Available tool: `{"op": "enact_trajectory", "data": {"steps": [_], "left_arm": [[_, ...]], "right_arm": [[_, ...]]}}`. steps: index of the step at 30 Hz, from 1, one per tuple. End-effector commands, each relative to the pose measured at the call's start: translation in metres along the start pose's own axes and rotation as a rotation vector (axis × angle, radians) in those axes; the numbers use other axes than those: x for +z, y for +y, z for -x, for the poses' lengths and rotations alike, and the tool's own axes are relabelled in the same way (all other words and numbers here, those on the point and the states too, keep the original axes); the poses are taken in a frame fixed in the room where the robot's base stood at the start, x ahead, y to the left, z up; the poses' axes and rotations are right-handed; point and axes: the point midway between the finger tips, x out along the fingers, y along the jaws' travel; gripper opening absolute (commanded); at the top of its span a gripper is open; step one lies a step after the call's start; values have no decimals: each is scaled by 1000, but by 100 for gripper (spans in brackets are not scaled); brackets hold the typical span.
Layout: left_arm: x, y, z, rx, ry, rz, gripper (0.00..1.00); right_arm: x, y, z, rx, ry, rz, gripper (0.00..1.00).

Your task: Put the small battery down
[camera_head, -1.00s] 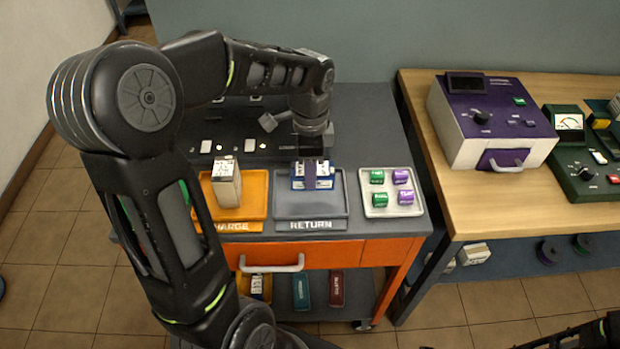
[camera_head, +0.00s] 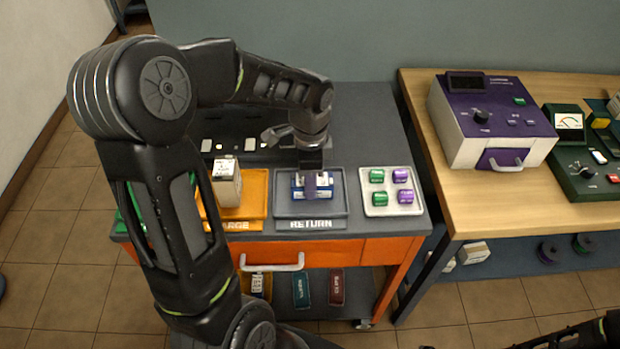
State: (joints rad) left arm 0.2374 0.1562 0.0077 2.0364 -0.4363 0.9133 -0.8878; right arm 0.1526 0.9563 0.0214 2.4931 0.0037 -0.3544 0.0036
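The small battery (camera_head: 299,189) is a blue and white block over the grey RETURN tray (camera_head: 310,212) in the head view. My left gripper (camera_head: 312,178) comes down on it from above, with a finger across its near face, and is shut on it. The battery is low in the tray's outline; I cannot tell whether it touches the tray floor. The gripper's far side is hidden. My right gripper is out of view; only a dark part of that arm shows at the bottom right.
A taller beige battery (camera_head: 227,184) stands in the orange CHARGE tray (camera_head: 240,226) to the left. A white tray (camera_head: 391,210) with green and purple cells is close on the right. A purple and white device (camera_head: 493,130) stands on the wooden bench (camera_head: 440,185).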

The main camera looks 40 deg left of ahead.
Motion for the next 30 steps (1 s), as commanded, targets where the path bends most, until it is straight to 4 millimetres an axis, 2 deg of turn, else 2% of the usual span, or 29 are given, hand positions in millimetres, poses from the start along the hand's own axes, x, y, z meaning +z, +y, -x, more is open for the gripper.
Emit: {"op": "enact_trajectory", "data": {"steps": [1,8,19,23,30], "left_arm": [[0,0,-1,1,0,0,43],[0,0,0,1,0,0,61],[0,0,6,-1,0,0,61],[0,-1,21,-3,1,2,61],[-1,-1,68,-5,3,0,61]], "right_arm": [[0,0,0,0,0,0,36],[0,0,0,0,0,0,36],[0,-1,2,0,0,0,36],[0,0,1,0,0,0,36],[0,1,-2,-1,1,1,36]]}}
